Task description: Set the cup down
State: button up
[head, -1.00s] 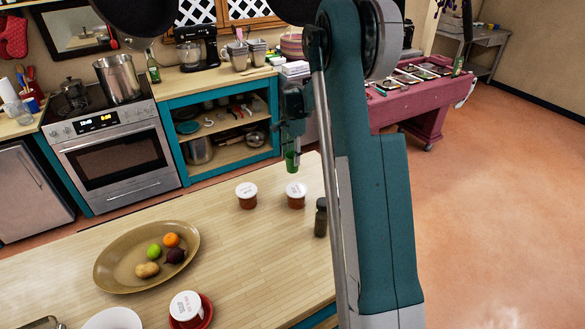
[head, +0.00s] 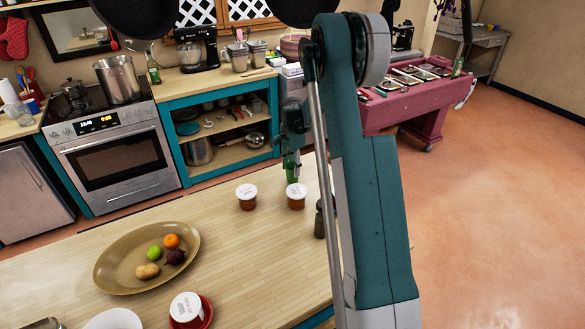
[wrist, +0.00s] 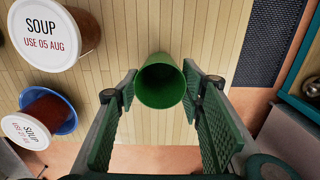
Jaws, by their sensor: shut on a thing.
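A green cup (wrist: 160,82) sits between the two fingers of my gripper (wrist: 159,86) in the wrist view, its round mouth facing the camera. The fingers are shut on it from the left and right. In the head view the green cup (head: 290,168) shows below my gripper at the far right end of the wooden counter (head: 255,245), behind the soup tubs. I cannot tell whether its base touches the wood.
Two white-lidded soup tubs (head: 246,196) (head: 296,196) stand near the cup. A dark jar (head: 319,222) is partly behind my arm. The counter middle is clear.

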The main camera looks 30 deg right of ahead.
jog(key=shift+f, duration=0.2)
jog(key=o, duration=0.9)
jog(key=shift+r, duration=0.15)
notch_tip(320, 180, up, 12)
dwell(0.5)
dwell(0.7)
